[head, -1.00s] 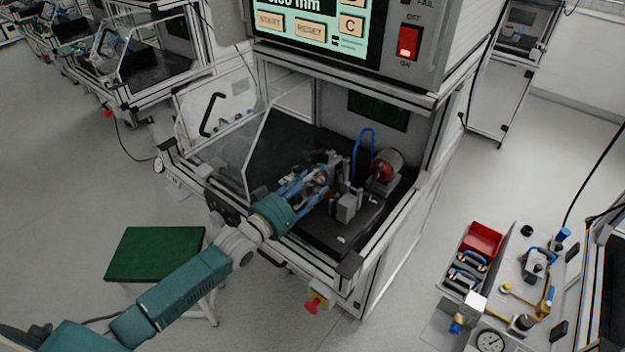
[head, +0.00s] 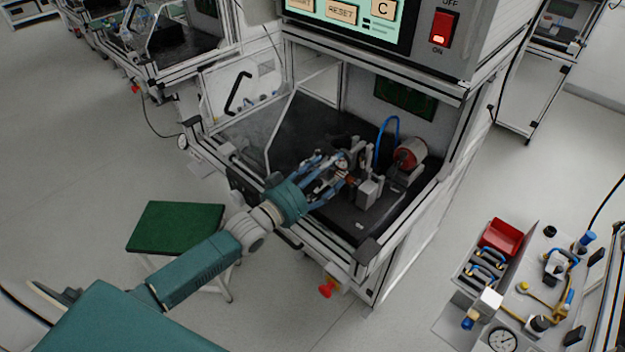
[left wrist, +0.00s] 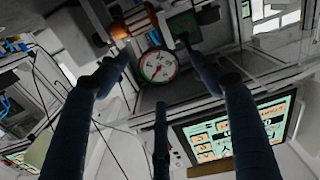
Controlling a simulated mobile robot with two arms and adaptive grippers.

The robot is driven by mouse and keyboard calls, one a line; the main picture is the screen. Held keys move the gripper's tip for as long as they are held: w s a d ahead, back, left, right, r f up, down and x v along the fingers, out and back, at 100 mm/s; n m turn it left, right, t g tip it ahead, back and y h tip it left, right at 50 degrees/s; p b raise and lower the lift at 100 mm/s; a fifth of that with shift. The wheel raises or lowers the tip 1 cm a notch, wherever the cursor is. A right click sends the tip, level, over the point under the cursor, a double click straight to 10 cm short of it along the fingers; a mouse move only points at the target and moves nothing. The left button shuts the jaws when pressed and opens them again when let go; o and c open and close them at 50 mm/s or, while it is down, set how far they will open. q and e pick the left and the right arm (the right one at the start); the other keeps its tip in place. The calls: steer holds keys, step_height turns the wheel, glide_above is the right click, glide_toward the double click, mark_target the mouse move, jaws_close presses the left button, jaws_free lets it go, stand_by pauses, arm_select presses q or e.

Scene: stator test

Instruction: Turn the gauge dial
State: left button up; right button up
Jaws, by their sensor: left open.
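The gauge dial (left wrist: 157,66), a round white face with a red and green rim, shows in the left wrist view between my open fingers. My left gripper (left wrist: 156,60) has its fingers spread around the dial in that picture; contact cannot be told. In the head view my left gripper (head: 338,168) reaches into the test bench at the fixture. The gauge there is mostly hidden by fingers and fixture. A copper-coloured stator part (left wrist: 133,22) is close to the dial. My right gripper is not in view.
Grey fixture blocks (head: 368,192) and a red-faced motor (head: 408,153) with a blue hose stand right of my left gripper. The bench frame and a control panel (head: 345,15) surround the workspace.

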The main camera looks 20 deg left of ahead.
arm_select(q)
steer(key=v, duration=0.9)
steer(key=shift+s, duration=0.35)
steer(key=shift+a+r, duration=0.1)
steer(key=shift+a, duration=0.05)
